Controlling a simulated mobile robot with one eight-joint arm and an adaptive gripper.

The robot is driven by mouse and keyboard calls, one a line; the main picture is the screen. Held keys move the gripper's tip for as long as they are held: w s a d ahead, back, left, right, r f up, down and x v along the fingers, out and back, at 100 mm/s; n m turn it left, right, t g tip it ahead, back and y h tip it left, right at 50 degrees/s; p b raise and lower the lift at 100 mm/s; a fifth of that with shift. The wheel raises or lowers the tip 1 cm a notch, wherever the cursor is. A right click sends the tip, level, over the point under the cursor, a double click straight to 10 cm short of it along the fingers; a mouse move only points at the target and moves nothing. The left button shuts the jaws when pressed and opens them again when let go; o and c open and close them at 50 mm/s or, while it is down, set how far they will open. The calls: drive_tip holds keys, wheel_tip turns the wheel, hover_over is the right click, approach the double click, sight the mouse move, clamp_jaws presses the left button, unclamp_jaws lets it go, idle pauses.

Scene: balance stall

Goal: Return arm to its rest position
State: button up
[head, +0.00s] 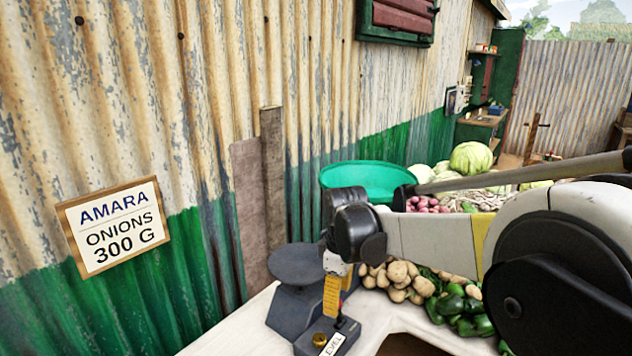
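My arm (437,238) reaches in from the right, over the vegetables, and ends in a dark joint (356,226) above the counter. I cannot make out any gripper fingers, so its opening does not show. The pan looks empty. The joint overlaps the scale's upper part in the picture, and I cannot tell whether they touch.
A pale counter (240,330) carries the scale. Potatoes (398,281) and green peppers (462,309) lie to its right. A green basin (362,175) and cabbages (471,158) are behind. A corrugated wall with a sign (114,226) reading "AMARA ONIONS 300 G" borders the left.

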drive_tip(key=s+d+r+m+t, duration=0.2)
drive_tip(key=s+d+m, duration=0.4)
drive_tip(key=s, duration=0.6)
drive_tip(key=s+d+r+m+t, duration=0.3)
drive_tip(key=s+d+m, duration=0.4)
drive_tip(key=s, duration=0.5)
drive_tip(key=shift+d+t, duration=0.5)
drive_tip(key=shift+r, duration=0.1)
idle(1.4)
